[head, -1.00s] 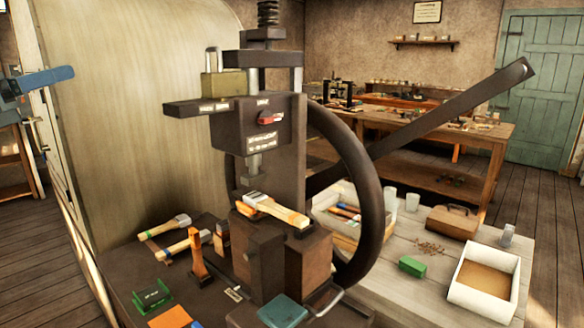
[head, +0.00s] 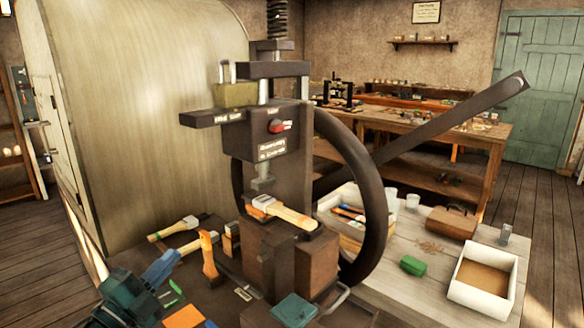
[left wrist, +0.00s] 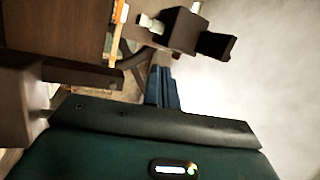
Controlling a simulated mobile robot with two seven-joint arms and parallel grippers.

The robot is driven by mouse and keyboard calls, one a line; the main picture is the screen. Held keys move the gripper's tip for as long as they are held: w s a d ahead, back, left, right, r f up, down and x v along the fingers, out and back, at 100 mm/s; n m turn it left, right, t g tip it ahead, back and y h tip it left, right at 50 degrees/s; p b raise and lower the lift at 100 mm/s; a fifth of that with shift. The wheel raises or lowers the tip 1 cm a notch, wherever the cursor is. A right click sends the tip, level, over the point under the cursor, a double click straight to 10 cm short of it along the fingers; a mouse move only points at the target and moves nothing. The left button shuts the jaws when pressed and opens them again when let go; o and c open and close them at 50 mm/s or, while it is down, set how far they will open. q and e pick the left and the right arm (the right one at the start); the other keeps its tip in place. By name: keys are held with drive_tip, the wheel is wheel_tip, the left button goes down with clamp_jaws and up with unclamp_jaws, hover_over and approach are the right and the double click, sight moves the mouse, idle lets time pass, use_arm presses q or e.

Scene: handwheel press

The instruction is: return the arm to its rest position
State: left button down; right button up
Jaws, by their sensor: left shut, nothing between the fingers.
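My left gripper (head: 166,262), dark green with blue fingers, is low at the left of the head view. It is over the dark bench top, left of the press, and its fingers are shut and empty. Its shut fingers also show in the left wrist view (left wrist: 163,88). The dark handwheel press (head: 285,165) stands apart from it at the centre. A tool with a wooden handle (head: 286,212) lies on the press bed under the ram. The press's large wheel (head: 376,205) and long lever (head: 440,125) are on its right.
Tools with wooden handles (head: 175,229) and an upright wooden piece (head: 209,258) are near the left gripper. A green holder (head: 175,288) is partly hidden behind it. On the pale bench at right are a white tray (head: 488,275) and a green block (head: 413,265).

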use_arm(q)
drive_tip(key=s+d+f+n+g+y+p, duration=0.1)
drive_tip(key=s+d+f+n+g+y, duration=0.2)
drive_tip(key=s+f+n, duration=0.6)
drive_tip(key=s+d+f+n+g+y+p, duration=0.1)
drive_tip(key=s+d+f+n+g+y, duration=0.2)
drive_tip(key=s+f+n, duration=0.6)
drive_tip(key=s+d+f+g, duration=0.2)
drive_tip(key=s+f, duration=0.3)
drive_tip(key=f, duration=0.3)
drive_tip(key=shift+s+d+g, duration=0.25)
drive_tip(key=shift+d+g, duration=0.05)
drive_tip(key=shift+d, duration=0.15)
